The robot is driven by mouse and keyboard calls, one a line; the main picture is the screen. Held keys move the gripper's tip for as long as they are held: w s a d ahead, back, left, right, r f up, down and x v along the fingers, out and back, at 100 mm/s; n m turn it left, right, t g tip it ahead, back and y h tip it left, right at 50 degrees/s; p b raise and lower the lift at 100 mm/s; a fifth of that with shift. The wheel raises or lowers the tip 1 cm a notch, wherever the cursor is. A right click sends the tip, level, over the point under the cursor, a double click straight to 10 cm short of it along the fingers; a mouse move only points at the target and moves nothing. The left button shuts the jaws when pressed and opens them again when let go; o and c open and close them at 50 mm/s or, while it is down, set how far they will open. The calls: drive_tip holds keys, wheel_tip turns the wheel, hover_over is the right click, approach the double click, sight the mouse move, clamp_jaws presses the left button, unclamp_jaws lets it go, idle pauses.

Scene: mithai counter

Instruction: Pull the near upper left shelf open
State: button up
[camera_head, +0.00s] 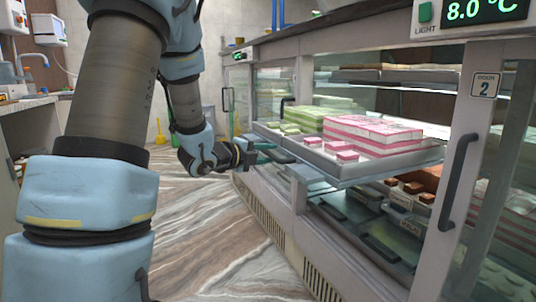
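A white-edged shelf (322,163) bearing pink-and-white and green sweets stands out from the front of the glass display case, past its door post. A pale blue support (318,187) shows under its near end. My gripper (272,151) is low at the left of this shelf, in front of its front edge. Its teal fingertips are close to the edge. They are small in view, and I cannot tell whether they touch the shelf or hold anything. No handle on the shelf is clearly visible.
Lower shelves (365,237) hold trays and brown sweets. The marble floor (200,235) is clear along the case. A counter (30,125) stands at left.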

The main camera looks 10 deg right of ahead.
drive_tip(key=shift+o, duration=1)
drive_tip(key=v, duration=1)
drive_tip(key=shift+s+a, duration=0.2)
drive_tip(key=shift+a, duration=0.15)
